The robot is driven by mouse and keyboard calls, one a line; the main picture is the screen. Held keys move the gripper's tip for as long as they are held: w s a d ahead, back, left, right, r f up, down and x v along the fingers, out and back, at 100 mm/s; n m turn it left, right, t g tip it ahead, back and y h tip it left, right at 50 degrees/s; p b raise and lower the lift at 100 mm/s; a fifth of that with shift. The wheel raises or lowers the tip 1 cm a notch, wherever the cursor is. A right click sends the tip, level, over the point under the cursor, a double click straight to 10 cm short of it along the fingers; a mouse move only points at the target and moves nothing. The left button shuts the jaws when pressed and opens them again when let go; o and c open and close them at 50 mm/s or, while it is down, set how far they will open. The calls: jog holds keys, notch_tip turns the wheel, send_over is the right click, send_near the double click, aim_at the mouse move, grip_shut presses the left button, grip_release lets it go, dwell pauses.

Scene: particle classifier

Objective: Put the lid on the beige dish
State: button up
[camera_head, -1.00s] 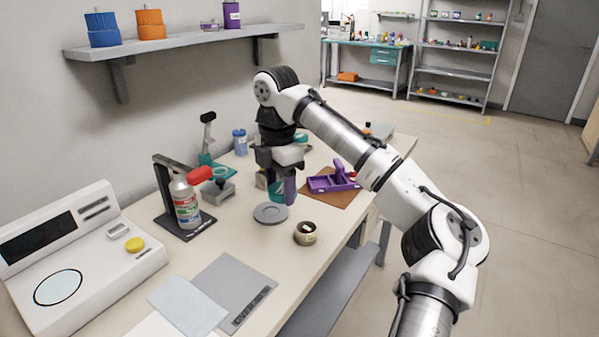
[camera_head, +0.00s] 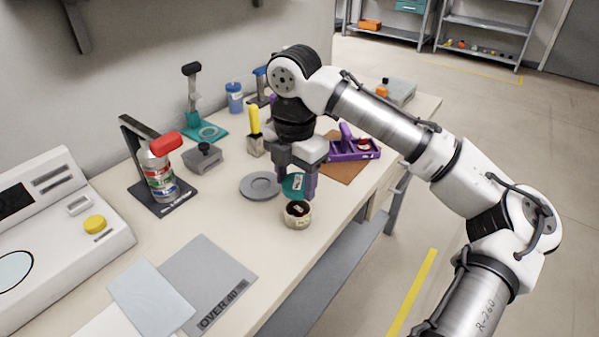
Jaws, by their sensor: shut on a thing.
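The beige dish (camera_head: 297,221) stands open on the bench near its front edge, with dark red contents showing. My gripper (camera_head: 298,187) points down just behind and above the dish. Its purple fingers are shut on a teal lid (camera_head: 292,187) with a white label, held tilted. The lid is close to the dish's far rim and does not cover it. Part of the lid is hidden by a finger, and I cannot tell whether it touches the dish.
A grey round plate (camera_head: 259,187) lies just left of the dish. A purple tray (camera_head: 352,154) sits on a brown mat (camera_head: 344,174) behind to the right. Bench beside the dish is clear.

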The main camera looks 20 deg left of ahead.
jog(key=shift+f+b, duration=1.95)
jog(key=shift+b, duration=0.2)
jog(key=shift+f+p, duration=0.25)
jog(key=shift+p, duration=0.15)
jog(key=shift+p, duration=0.8)
jog(key=shift+f, duration=0.55)
jog(key=o, duration=1.1)
jog(key=shift+c, duration=0.2)
jog(key=shift+r, duration=0.15)
